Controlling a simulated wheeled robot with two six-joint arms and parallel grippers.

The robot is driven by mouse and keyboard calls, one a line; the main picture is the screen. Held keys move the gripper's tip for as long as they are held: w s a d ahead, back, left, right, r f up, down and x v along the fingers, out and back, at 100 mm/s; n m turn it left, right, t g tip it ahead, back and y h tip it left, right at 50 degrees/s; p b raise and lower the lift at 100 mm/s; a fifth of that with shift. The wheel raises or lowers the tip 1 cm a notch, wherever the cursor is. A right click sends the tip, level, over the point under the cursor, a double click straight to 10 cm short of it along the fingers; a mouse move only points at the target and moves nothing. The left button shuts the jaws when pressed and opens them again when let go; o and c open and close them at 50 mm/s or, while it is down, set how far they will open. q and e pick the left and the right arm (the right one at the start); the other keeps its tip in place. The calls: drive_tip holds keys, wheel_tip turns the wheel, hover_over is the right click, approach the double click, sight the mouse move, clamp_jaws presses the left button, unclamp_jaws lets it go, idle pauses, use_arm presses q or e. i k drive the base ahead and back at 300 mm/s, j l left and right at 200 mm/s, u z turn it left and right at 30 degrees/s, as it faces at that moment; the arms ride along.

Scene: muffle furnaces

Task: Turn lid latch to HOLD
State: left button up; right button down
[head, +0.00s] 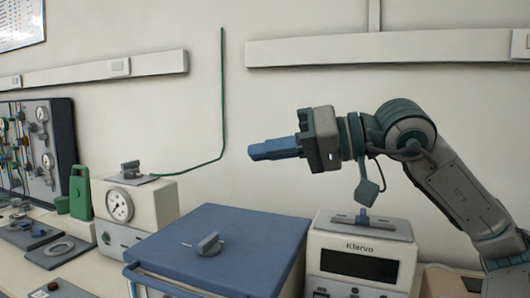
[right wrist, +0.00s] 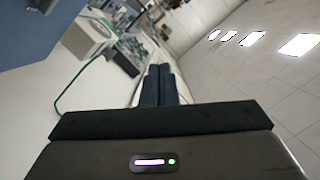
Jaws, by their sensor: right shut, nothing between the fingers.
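A small grey latch knob (head: 208,244) stands on top of the blue lid (head: 250,228) of a box in the lower middle of the head view. I cannot read any HOLD mark near it. My right gripper (head: 252,152) is shut and empty, held level in the air above and to the right of the knob, well apart from it, with its blue fingers pointing left. In the right wrist view its two fingers (right wrist: 158,72) lie side by side, and part of the blue lid (right wrist: 25,28) shows at the upper left. My left gripper is out of view.
A white Klarvo unit (head: 362,245) with a dark display stands right of the blue-lidded box. A gauge box (head: 138,205) with a green hose (head: 222,100) stands to the left, near a green holder (head: 80,192). A panel of gauges (head: 38,148) is at far left. The air above the lid is clear.

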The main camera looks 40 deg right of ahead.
sight(210, 247)
drive_tip(key=k+j, duration=0.85)
drive_tip(key=j, duration=0.15)
